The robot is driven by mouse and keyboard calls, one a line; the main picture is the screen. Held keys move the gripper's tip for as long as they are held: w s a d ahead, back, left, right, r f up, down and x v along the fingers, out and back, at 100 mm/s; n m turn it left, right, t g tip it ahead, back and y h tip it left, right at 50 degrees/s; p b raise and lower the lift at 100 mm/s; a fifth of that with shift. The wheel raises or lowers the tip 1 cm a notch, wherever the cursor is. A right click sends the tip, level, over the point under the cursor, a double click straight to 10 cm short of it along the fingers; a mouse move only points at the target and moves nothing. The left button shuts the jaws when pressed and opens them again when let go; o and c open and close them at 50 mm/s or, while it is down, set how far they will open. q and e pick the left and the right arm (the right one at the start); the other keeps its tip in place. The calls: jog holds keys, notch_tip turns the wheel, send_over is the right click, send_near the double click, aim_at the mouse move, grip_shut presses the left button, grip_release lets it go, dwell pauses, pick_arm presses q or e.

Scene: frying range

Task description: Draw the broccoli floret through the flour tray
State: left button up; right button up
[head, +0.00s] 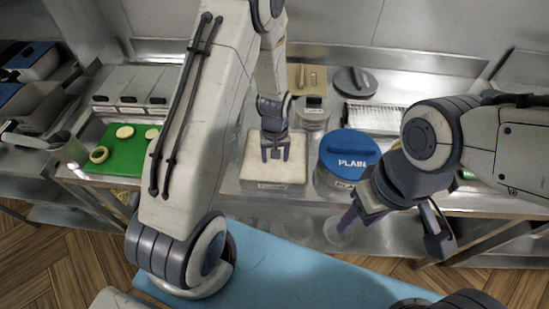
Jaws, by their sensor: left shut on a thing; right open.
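The flour tray (298,180) is a pale square tray of white flour with a small label on its front, near the middle of the steel counter. My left gripper (275,157) points down over the flour, its fingers low at the tray's middle. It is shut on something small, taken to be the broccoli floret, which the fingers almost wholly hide. I cannot tell whether it touches the flour. My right gripper (393,226) is open and empty, its fingers wide apart in front of the counter's edge, right of the tray.
A blue-lidded tub marked PLAIN (349,148) stands just right of the tray. Behind are a lidded container (313,112), a dark round lid (355,82) and a wire rack (376,118). A green board (117,160) with pale round slices lies left. My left arm hides the counter between.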

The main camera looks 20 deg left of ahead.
aim_at(275, 161)
pick_arm(q)
jog(key=shift+r+p, duration=3.25)
jog(key=shift+r, duration=0.75)
notch_tip(275, 161, up, 3)
jog(key=shift+p, duration=1.2)
